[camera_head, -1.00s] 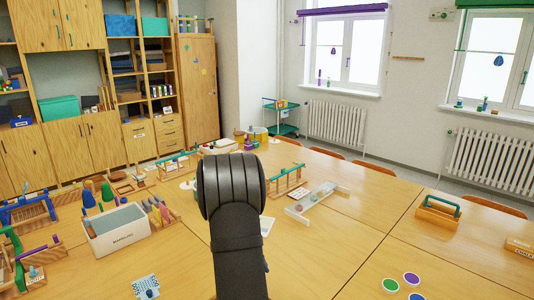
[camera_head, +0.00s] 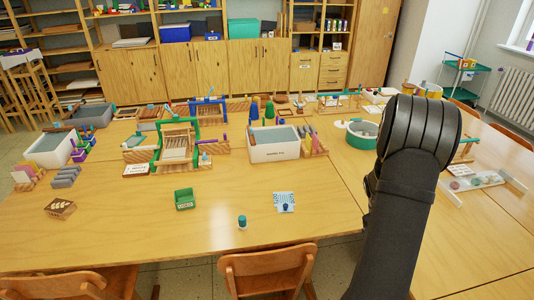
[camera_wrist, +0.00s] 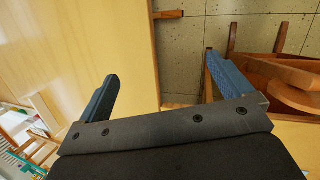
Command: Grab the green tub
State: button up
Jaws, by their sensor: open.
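A round green tub (camera_head: 363,136) with a white rim stands on the table in the head view, just left of my dark arm, which may hide part of it. No green tub shows in the wrist view.
A white-walled bin (camera_head: 274,154) and a green wooden frame (camera_head: 176,150) stand mid-table. Wooden chairs (camera_head: 268,272) stand against that edge. The front left tabletop is mostly clear.

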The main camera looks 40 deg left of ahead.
jog(key=a+r+t+y, duration=0.1)
jog(key=a+r+y, duration=0.1)
jog(key=a, duration=1.4)
jog(key=a+r+t+y, duration=0.1)
jog(key=a+r, duration=0.1)
jog(key=a, duration=1.5)
jog(key=s+a+r+y, duration=0.1)
jog(key=s+a+r, duration=0.1)
jog(key=s+a, duration=0.75)
jog(key=s+a+r+y, duration=0.2)
jog(key=s+a, duration=0.5)
jog(key=a, duration=0.6)
jog(key=s+a+r+y, duration=0.1)
jog(key=s+a+r, duration=0.2)
jog(key=s+a, duration=0.65)
send_near(184, 196)
jog(key=shift+s+d+f, duration=0.1)
jog(key=shift+d+f, duration=0.2)
jog(key=shift+d, duration=0.25)
jog(key=shift+d+f, duration=0.3)
jog(key=shift+d, duration=0.3)
jog(key=shift+s+a+x, duration=0.15)
jog(key=shift+x, duration=1.2)
jog(key=shift+s+a+x, duration=0.15)
jog(key=shift+s+x, duration=0.05)
jog(key=shift+x, duration=1.1)
jog(key=c, duration=1.1)
